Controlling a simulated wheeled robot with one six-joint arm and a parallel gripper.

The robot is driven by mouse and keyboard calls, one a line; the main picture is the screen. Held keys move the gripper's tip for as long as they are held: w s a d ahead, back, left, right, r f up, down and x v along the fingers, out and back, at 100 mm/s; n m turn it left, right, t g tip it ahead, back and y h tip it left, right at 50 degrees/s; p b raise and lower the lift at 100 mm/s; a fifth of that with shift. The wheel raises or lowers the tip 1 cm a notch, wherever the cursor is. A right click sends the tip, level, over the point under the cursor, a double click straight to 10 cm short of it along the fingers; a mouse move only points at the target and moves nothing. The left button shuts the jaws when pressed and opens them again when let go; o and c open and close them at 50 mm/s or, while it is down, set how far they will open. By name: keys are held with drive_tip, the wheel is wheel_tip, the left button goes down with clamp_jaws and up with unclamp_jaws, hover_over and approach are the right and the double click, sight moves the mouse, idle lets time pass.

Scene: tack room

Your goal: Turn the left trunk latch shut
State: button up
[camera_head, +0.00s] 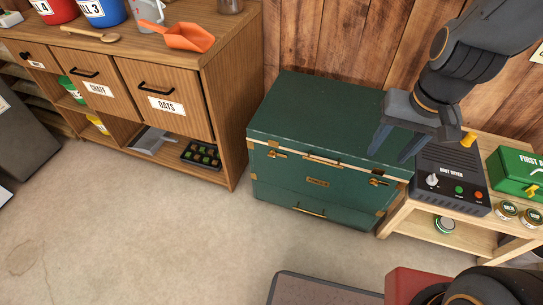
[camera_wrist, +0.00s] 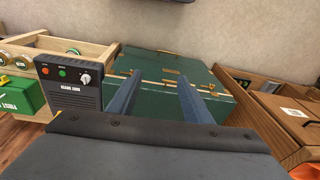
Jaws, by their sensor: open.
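The dark green trunk (camera_head: 322,112) stands on the floor with its lid down. Its left latch (camera_head: 277,155) is a small brass piece near the top left of the front, lying roughly sideways. The right latch (camera_head: 378,182) is a similar brass piece at the right. My gripper (camera_head: 390,156) is open and empty over the right part of the lid, apart from the left latch. In the wrist view my gripper (camera_wrist: 160,74) has the trunk (camera_wrist: 172,97) beyond and between its fingers. The latches are too small there to read.
A wooden bench with a black boot dryer (camera_head: 450,180) and a green first aid box (camera_head: 515,172) stands right of the trunk. A wooden cabinet (camera_head: 218,115) stands close on its left. The floor in front is clear down to a dark mat (camera_head: 320,290).

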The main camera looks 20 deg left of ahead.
drive_tip(key=w+a+f+t+y+b, duration=0.1)
drive_tip(key=w+a+f+t+b, duration=0.2)
drive_tip(key=w+a+f+b, duration=0.75)
drive_tip(key=m+t+h+b, duration=0.1)
drive_tip(key=t+h+b, duration=0.2)
drive_tip(key=t+b, duration=0.8)
approach(272, 155)
drive_tip(key=r+g+b, duration=0.1)
drive_tip(key=g+b, duration=0.1)
drive_tip(key=shift+b+x, duration=1.05)
drive_tip(key=shift+x, duration=3)
drive_tip(key=shift+r, duration=0.2)
drive_tip(key=shift+c, duration=0.4)
drive_tip(key=c, duration=1)
drive_tip(key=shift+o, duration=0.2)
drive_tip(key=shift+a, duration=0.1)
